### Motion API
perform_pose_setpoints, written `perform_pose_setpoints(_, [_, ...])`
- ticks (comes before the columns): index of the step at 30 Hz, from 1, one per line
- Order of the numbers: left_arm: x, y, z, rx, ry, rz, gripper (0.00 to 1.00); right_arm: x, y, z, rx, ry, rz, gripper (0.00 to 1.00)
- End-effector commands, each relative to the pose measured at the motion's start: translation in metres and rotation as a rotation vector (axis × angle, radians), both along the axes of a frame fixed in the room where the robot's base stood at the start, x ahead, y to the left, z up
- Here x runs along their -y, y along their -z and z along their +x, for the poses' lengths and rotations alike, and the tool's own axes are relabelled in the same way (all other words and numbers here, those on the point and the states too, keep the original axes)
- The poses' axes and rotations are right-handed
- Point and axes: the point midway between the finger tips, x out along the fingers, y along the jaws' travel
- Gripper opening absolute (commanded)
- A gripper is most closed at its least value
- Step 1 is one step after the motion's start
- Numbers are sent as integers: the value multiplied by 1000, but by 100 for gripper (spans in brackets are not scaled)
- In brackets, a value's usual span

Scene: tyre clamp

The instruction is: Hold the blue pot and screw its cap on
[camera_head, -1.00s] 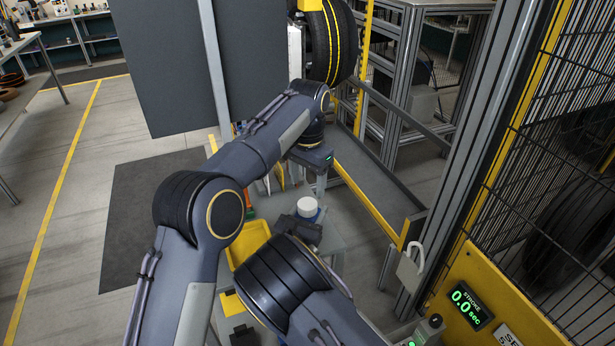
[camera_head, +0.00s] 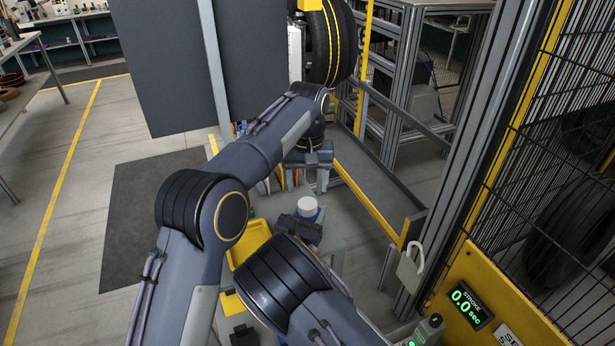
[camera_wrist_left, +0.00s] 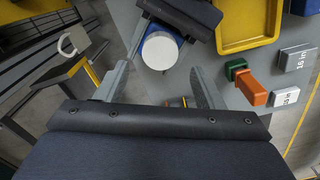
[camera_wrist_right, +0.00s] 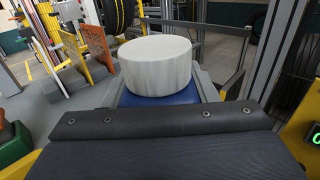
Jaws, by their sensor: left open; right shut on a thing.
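The blue pot (camera_wrist_right: 168,99) stands upright with a white cap (camera_wrist_right: 155,62) on top. I cannot tell how tightly the cap sits. My right gripper (camera_wrist_right: 160,92) is shut on the blue pot, with a finger at each side below the cap. In the head view the white cap (camera_head: 307,206) shows just beyond the dark right gripper body. My left gripper (camera_head: 306,182) is open and empty, beyond and above the pot. In the left wrist view the white cap (camera_wrist_left: 160,51) lies ahead, between the lines of the open left fingers (camera_wrist_left: 162,88).
A yellow tray (camera_head: 250,242) is left of the pot. Green (camera_wrist_left: 236,68) and orange (camera_wrist_left: 251,88) blocks and grey size-marked blocks (camera_wrist_left: 290,93) lie near it. A yellow-edged frame (camera_head: 370,200) and a mesh fence (camera_head: 560,140) stand to the right.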

Motion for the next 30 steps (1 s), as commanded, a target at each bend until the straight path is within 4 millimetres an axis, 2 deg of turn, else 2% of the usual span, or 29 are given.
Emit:
perform_pose_setpoints(6, [-1,36,-1,-4,1,2,62,0,0,0,1,0,1,0])
perform_pose_setpoints(12, [0,58,0,-2,1,1,62,0,0,0,1,0,1,0])
perform_pose_setpoints(24, [0,66,0,0,0,0,62,0,0,0,1,0,1,0])
perform_pose_setpoints(30, [0,66,0,0,1,0,37,0,0,0,1,0,1,0])
